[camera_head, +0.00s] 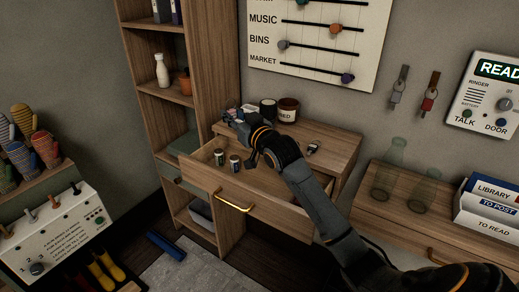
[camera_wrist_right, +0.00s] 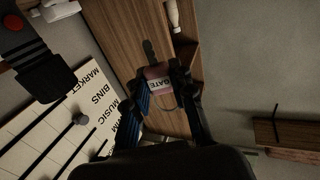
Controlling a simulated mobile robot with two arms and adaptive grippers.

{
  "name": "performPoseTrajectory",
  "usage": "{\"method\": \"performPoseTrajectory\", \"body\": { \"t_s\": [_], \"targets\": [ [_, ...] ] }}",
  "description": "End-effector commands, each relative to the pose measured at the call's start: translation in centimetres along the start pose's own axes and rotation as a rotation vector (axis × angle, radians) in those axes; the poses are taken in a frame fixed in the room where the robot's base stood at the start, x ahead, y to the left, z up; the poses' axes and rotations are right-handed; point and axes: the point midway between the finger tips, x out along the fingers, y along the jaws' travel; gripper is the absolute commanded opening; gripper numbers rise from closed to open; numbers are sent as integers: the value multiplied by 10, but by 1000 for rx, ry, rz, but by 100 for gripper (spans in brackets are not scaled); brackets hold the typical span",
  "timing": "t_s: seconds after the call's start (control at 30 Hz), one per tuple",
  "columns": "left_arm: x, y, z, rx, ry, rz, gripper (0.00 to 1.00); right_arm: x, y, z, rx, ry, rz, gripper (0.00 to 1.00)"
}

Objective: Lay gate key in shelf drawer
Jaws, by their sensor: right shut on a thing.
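The gate key (camera_wrist_right: 158,84) has a reddish tag with a white label reading "GATE" and a dark shaft; my right gripper is shut on it in the wrist view. In the head view my right gripper (camera_head: 234,111) is raised near the tall shelf's right side panel, above and behind the open drawer. The key is hard to make out there. The shelf drawer (camera_head: 275,220) is pulled out, with a brass handle on its front. Two small batteries or cans (camera_head: 227,159) stand inside at the left; my arm hides part of the interior. My left gripper is not in view.
Dark jars (camera_head: 287,109) and a small metal object (camera_head: 312,147) sit on the cabinet top behind the drawer. The tall shelf (camera_head: 215,80) stands close on the left. Glass bottles (camera_head: 388,170) stand on the right bench. Two tagged keys (camera_head: 430,95) hang on the wall.

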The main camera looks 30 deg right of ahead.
Motion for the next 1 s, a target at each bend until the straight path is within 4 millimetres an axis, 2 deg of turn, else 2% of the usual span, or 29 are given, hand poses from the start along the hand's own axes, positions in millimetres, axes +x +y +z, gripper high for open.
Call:
{"method": "performPoseTrajectory", "body": {
  "t_s": [0.03, 0.13, 0.3, 0.4, 0.67, 0.8, 1.0],
  "targets": [
    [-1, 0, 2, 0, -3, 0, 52, -1, 15, 7, -5, -5, 4, 6],
    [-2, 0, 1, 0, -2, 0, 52, -2, 40, 18, -5, -6, 4, 6],
    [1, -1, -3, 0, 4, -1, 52, -2, 64, 50, -1, -5, 1, 6],
    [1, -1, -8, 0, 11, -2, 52, -3, 74, 61, -1, -2, 1, 6],
    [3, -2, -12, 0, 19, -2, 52, -3, 89, 81, -2, -3, 1, 6],
    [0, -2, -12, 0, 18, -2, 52, -3, 87, 101, 2, -1, -1, 6],
    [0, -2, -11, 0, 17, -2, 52, -3, 86, 107, 0, 2, -1, 6]
  ]
}}
